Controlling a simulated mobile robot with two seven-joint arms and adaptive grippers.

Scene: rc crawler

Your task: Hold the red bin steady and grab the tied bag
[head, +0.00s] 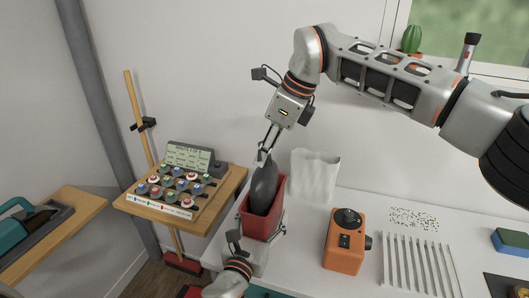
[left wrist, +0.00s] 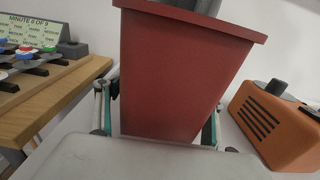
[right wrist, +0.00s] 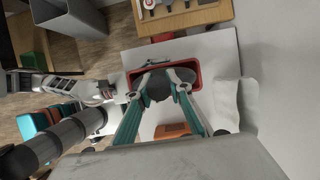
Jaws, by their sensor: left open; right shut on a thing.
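The red bin (head: 274,222) stands upright on the white counter, and its front wall fills the middle of the left wrist view (left wrist: 185,80). The dark grey tied bag (head: 264,188) is partly inside the bin and sticks up well above its rim. It also shows below the fingers in the right wrist view (right wrist: 158,92). My right gripper (head: 266,152) is above the bin, shut on the top of the bag. My left gripper (head: 257,240) is low at the bin, open, with one finger on each side of it in the left wrist view (left wrist: 160,125); contact is unclear.
An orange box with a black knob (head: 345,243) stands right of the bin. A white paper bag (head: 315,175) is behind it. A wooden stand with a button panel (head: 180,190) is at left. A white slatted rack (head: 417,265) lies at right.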

